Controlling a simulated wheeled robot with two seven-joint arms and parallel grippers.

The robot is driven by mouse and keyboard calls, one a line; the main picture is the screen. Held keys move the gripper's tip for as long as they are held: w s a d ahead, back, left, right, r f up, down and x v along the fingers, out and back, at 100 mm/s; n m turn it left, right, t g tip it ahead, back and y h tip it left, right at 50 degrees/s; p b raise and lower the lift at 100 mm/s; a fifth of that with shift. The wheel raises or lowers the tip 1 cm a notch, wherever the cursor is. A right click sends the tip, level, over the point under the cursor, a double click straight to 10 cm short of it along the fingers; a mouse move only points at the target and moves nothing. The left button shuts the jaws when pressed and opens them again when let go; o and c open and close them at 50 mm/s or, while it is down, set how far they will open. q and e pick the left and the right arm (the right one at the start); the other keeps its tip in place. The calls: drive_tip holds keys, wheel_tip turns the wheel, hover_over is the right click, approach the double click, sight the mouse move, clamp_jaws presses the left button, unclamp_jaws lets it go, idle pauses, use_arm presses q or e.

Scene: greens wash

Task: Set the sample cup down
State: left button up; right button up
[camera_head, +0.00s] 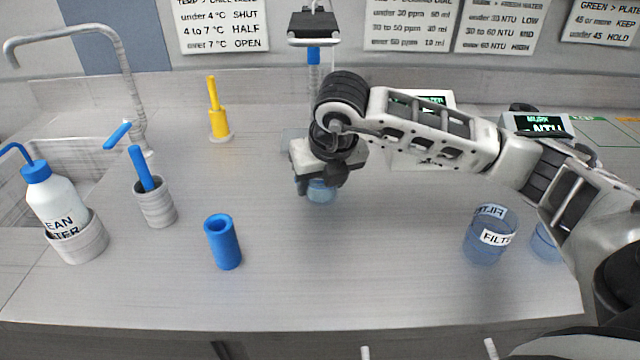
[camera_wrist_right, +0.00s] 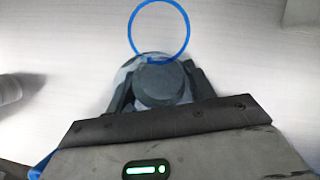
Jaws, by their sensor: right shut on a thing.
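My right gripper (camera_head: 320,178) reaches in from the right and points down at the middle of the counter. It is shut on a clear blue cup (camera_head: 322,193), which looks like the sample cup. The gripper hides the cup's upper part in the head view. In the right wrist view, the cup's blue rim (camera_wrist_right: 131,32) shows as a ring just beyond the gripper's dark fingers (camera_wrist_right: 160,85). The cup is low over the counter (camera_head: 300,275); I cannot tell whether it touches. My left gripper is not in view.
A clear blue cup labelled FILTER (camera_head: 486,247) and another cup (camera_head: 543,244) stand at right. A blue cylinder (camera_head: 223,243), a grey holder (camera_head: 156,207), a wash bottle (camera_head: 55,198) and a yellow tool (camera_head: 218,120) stand at left. The front middle counter is clear.

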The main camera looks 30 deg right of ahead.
drive_tip(key=o, duration=1)
drive_tip(key=shift+f, duration=0.3)
